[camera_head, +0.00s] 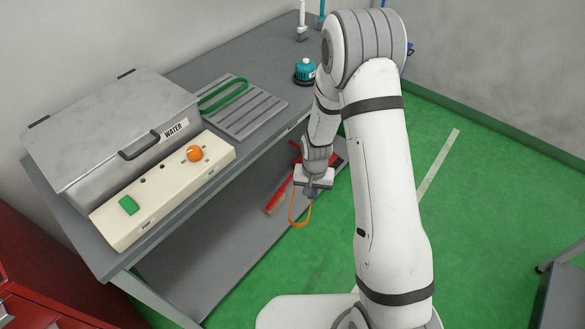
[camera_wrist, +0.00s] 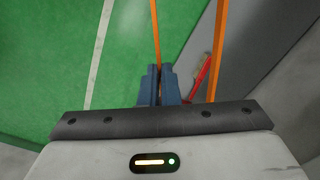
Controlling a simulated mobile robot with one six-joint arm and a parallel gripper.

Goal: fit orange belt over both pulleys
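The orange belt (camera_head: 291,208) hangs as a loop from my gripper (camera_head: 309,191), in front of the bench and above the green floor. In the wrist view, one strand of the belt (camera_wrist: 155,30) runs into the space between the dark blue fingertips of my gripper (camera_wrist: 160,72), which are closed on it. The other strand of the belt shows at the right, clear of the fingers. No pulleys can be made out in either view.
The grey bench (camera_head: 243,57) holds a metal box (camera_head: 110,125) marked WATER, a cream control panel (camera_head: 165,190), a ribbed tray (camera_head: 245,118) with a green belt (camera_head: 222,97), and a teal canister (camera_head: 305,72). A red brush (camera_head: 279,194) lies below. Open green floor (camera_head: 475,210) is at right.

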